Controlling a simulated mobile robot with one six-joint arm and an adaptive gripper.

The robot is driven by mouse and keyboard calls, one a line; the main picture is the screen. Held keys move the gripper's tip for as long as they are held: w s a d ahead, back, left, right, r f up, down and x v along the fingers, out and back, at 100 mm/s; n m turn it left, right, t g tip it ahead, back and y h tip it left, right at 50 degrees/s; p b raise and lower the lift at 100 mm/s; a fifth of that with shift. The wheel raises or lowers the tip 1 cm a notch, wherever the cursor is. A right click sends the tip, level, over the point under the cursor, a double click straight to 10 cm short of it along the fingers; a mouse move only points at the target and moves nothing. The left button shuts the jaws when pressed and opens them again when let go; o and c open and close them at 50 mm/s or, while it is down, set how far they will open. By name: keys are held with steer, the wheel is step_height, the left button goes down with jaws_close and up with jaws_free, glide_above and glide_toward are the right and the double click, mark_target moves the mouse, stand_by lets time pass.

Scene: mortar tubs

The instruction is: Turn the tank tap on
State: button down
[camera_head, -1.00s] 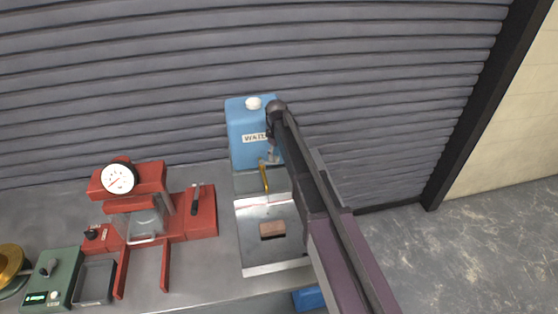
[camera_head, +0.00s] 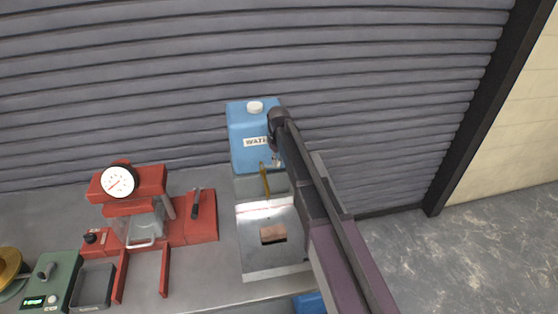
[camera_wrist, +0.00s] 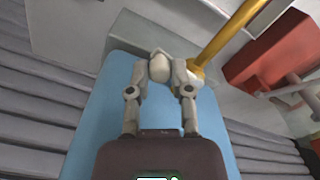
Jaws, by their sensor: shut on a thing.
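The blue water tank (camera_head: 240,122) with a white cap and a "WATER" label stands at the back of the bench against the shutter. A brass tap pipe (camera_head: 265,182) comes out of its front; it also shows in the wrist view (camera_wrist: 228,35). My gripper (camera_head: 275,162) is at the tank's front, just right of the pipe. In the wrist view my gripper (camera_wrist: 160,72) has its fingertips close together, shut on a small pale part beside the pipe, seemingly the tap handle. The fingers hide most of that part, so its turn angle cannot be told.
Below the pipe is a metal sink or tray (camera_head: 250,252) with a brown block (camera_head: 273,233) in it. A red press with a dial (camera_head: 120,181) stands to the left, with a green scale (camera_head: 50,284) at far left. My arm covers the bench's right side.

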stand_by(0.8)
steer(key=shift+s+m, duration=0.15)
steer(key=shift+m, duration=0.35)
steer(key=s+a+m, duration=0.3)
steer(key=s+m, duration=0.2)
steer(key=m, duration=0.7)
steer(key=shift+a, duration=0.25)
steer(key=shift+w, duration=0.1)
